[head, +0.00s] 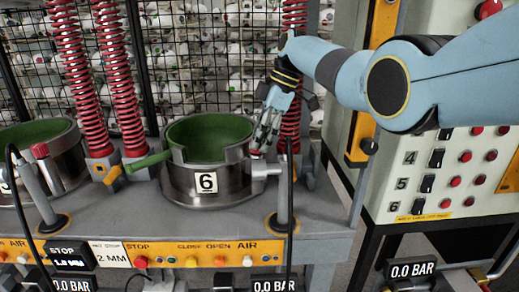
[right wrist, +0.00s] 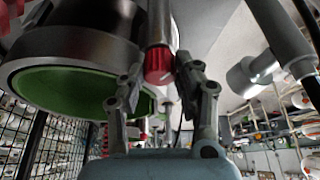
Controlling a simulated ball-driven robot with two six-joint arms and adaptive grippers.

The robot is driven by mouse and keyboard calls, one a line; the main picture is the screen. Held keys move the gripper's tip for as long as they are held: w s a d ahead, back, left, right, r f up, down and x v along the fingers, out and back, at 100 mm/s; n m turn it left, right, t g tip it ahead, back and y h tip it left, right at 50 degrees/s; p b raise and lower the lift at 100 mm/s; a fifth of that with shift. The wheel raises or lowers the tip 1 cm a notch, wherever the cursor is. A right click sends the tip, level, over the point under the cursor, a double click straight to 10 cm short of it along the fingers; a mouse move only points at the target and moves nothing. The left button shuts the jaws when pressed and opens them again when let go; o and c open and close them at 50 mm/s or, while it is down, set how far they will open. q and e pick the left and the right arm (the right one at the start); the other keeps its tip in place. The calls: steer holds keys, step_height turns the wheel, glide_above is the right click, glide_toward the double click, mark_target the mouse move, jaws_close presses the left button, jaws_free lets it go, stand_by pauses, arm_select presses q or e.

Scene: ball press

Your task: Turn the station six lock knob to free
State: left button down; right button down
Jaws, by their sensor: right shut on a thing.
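Station six is a steel drum (head: 205,183) with a green inside and a "6" label. The station six lock knob (right wrist: 159,64) is red with a pale mark and sits on the end of a metal shaft, beside the drum. My right gripper (head: 262,143) reaches down at the drum's right side. In the right wrist view, the right gripper (right wrist: 158,72) has its two fingers on either side of the knob, shut on it. In the head view the fingers mostly hide the knob. Which position the knob is in I cannot tell. My left gripper is not in view.
Red coiled springs (head: 112,80) rise behind, before a wire mesh. A green handle (head: 148,161) sticks out left of drum six. A thin post (head: 283,200) stands close right. A switch panel (head: 440,180) is at the right.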

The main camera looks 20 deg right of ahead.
steer(key=shift+n+b, duration=0.7)
steer(key=shift+b, duration=0.05)
steer(key=c, duration=0.9)
jaws_free()
steer(key=shift+c, duration=0.2)
